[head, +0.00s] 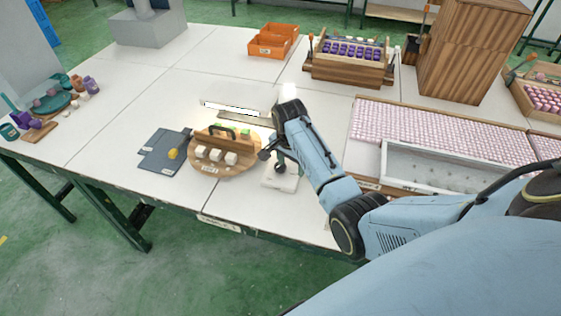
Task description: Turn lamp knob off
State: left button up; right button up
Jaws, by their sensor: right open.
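A lamp with a bright, lit bar (232,108) hangs over a round wooden board. A small white base (283,181) stands to the right of that board, and I take it to be the lamp's base. A dark round part, perhaps the knob, shows on top of it, partly covered by my gripper. My right gripper (271,158) is dark and open, pointing down just over the base. I cannot tell whether its fingers touch the knob. My left gripper is out of view.
The round wooden board (238,172) carries white cubes and a black handle. Dark flat plates (160,163) lie to its left. Racks of pink pieces (430,128) and a metal tray (440,166) fill the right. An orange crate (272,42) stands behind.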

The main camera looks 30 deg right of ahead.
aim_at(280, 167)
jog(key=w+r+m+y, duration=0.1)
jog(key=w+r+m, duration=0.45)
jog(key=r, duration=0.25)
jog(key=shift+n+g, duration=0.3)
jog(key=shift+n, duration=0.05)
jog(key=f+b, duration=0.1)
jog(key=f, duration=0.3)
jog(key=f+b, duration=0.1)
jog(key=f, duration=0.4)
jog(key=f+b, duration=0.2)
jog(key=f, duration=0.2)
jog(key=shift+w+d+f, duration=0.15)
jog(key=shift+w, duration=0.1)
jog(key=c, duration=1)
